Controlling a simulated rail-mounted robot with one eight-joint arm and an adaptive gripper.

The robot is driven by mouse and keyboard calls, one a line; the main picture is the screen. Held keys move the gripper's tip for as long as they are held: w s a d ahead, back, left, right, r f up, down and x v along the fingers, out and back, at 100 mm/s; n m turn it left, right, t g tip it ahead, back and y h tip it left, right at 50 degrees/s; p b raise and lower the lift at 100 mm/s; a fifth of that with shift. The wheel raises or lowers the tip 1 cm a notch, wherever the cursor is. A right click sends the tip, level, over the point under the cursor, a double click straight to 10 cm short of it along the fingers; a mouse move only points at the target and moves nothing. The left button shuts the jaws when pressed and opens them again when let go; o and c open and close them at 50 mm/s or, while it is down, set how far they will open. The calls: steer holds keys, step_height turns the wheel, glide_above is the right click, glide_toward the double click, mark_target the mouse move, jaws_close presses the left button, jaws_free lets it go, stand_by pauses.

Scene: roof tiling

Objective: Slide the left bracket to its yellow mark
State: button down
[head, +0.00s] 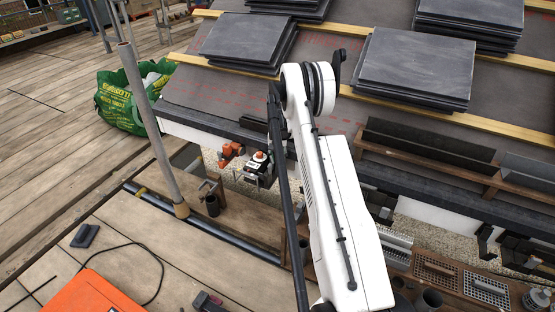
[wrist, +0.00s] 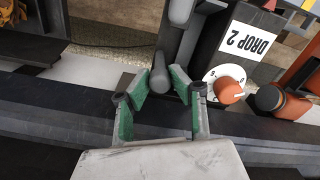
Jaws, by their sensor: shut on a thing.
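In the wrist view my gripper (wrist: 163,98) has its green-padded fingers shut around a grey round peg (wrist: 160,72). The peg stands beside a dark bar, and I cannot tell for sure whether it belongs to the left bracket. A dark bracket (head: 485,240) shows under the roof edge at the right; no left bracket shows clearly there. A small yellow band (head: 140,192) is on the dark pipe at the left; I cannot tell whether it is the bracket's mark.
A box labelled DROP 2 (wrist: 248,40) with an orange knob (wrist: 228,90) on a white dial is close right of my fingers. A scaffold pole (head: 150,125) and green bag (head: 125,100) stand left. Slate stacks (head: 415,65) lie on the roof; an orange case (head: 90,295) is at front left.

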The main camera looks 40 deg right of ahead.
steer(key=w, duration=0.1)
steer(key=w+a, duration=0.1)
steer(key=w, duration=0.2)
steer(key=shift+a, duration=0.35)
steer(key=c, duration=1.5)
jaws_free()
steer(key=shift+c, duration=0.2)
steer(key=shift+r, duration=0.15)
step_height(320, 180, up, 12)
